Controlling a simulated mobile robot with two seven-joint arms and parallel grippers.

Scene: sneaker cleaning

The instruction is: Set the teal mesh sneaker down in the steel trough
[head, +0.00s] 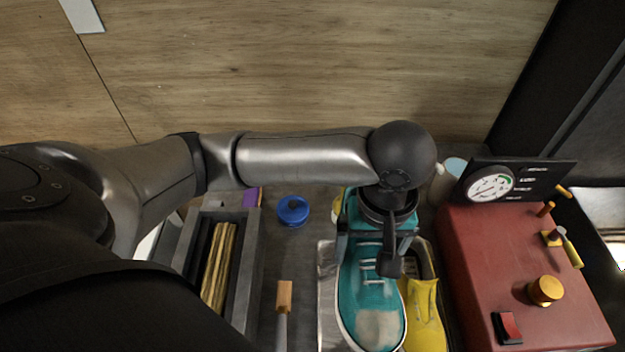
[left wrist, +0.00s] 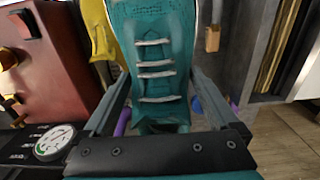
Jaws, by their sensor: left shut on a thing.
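The teal mesh sneaker (head: 367,300) has white laces and a pale toe patch. In the head view its toe points toward the bottom edge. My left gripper (head: 378,238) is shut on its heel end from above. In the left wrist view the sneaker (left wrist: 152,50) lies between the two fingers (left wrist: 160,100). A shiny metal surface (head: 327,290), which looks like the steel trough, shows along the sneaker's left side. The sneaker hides much of it, and I cannot tell whether its sole touches the metal. My right gripper is not in view.
A yellow cloth-like item (head: 426,315) lies close at the sneaker's right. A red machine (head: 500,260) with a gauge and knobs stands farther right. A grey box (head: 247,270) with wooden strips, a blue round item (head: 293,210) and a wooden-ended tool (head: 284,297) are at left.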

